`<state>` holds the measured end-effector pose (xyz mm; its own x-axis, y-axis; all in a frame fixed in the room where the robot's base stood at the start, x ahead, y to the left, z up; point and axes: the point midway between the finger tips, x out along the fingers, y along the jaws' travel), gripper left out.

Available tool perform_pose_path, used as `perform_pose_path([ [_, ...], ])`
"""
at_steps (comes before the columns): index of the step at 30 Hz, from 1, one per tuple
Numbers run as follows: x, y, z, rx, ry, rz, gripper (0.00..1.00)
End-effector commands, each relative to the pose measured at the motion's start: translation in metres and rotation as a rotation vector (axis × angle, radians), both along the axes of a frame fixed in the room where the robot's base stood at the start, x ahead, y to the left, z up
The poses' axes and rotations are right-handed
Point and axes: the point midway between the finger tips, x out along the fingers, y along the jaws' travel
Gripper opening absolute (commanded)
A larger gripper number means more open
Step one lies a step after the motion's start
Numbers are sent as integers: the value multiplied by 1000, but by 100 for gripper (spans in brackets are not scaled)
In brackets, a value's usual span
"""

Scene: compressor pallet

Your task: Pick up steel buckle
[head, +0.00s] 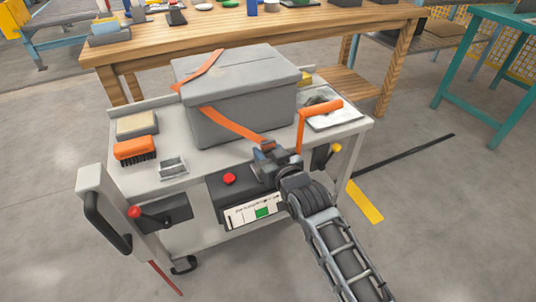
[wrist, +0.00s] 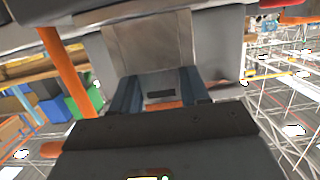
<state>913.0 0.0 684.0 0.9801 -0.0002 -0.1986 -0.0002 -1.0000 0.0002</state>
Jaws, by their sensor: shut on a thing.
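The steel buckle (head: 172,167) appears to be the small silvery metal piece lying on the cart top at the front left. My gripper (head: 266,152) is well to its right, in front of the grey box (head: 240,107). The gripper looks shut on the end of an orange strap (head: 235,124), which runs across the box's front. In the wrist view, orange strap (wrist: 165,104) shows between the two blue-grey fingers (wrist: 160,92). I cannot make out the buckle in the wrist view.
A red button (head: 229,179) is on the cart's front. A wooden workbench (head: 250,28) stands behind. Floor at right is mostly clear.

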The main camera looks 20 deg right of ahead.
Motion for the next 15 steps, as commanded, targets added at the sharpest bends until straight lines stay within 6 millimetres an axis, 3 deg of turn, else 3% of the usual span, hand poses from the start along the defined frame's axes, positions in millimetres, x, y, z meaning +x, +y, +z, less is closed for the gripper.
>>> perform_pose_path([
  [5,0,0,0,0,0,0,12],
  [15,0,0,4,0,-1,0,11],
])
